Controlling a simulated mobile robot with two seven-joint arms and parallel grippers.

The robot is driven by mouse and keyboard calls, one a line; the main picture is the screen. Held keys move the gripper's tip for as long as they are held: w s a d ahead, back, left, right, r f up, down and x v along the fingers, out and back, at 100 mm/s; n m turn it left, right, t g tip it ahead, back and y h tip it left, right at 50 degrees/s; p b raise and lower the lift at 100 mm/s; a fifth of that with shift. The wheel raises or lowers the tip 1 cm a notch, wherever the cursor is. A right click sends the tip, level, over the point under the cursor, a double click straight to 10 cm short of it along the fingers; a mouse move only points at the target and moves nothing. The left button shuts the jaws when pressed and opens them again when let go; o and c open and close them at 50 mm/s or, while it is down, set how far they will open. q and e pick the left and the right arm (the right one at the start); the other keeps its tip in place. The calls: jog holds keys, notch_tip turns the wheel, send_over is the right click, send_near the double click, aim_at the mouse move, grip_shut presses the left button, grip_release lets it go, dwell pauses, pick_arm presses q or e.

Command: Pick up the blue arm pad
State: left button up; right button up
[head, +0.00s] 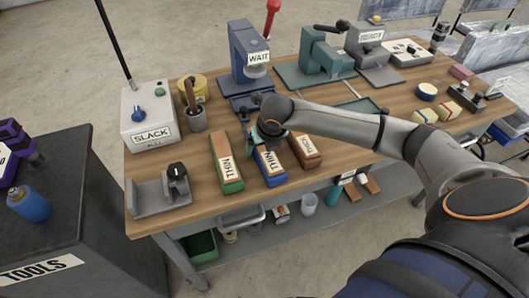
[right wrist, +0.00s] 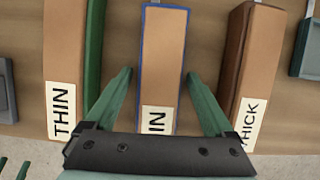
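The blue arm pad (head: 270,172) lies on the workbench between a green pad (head: 226,165) and a brown pad (head: 304,151). It has a tan top, blue edges and a white label, partly hidden by my right gripper (head: 266,136). In the right wrist view the blue arm pad (right wrist: 162,60) runs between the two green fingers of my right gripper (right wrist: 159,76). The fingers are open, one on each side of the pad, with visible gaps. I cannot tell how far above the bench the fingertips are. My left gripper is not in view.
The green pad (right wrist: 68,60) and the brown pad (right wrist: 253,60) flank the fingers closely. A blue press marked WAIT (head: 248,55) stands behind. A grey bracket (head: 163,192) sits at the front left. The workbench (head: 200,205) has bare wood near its front edge.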

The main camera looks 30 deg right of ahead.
jog(key=c, duration=1.3)
jog(key=shift+r, duration=0.1)
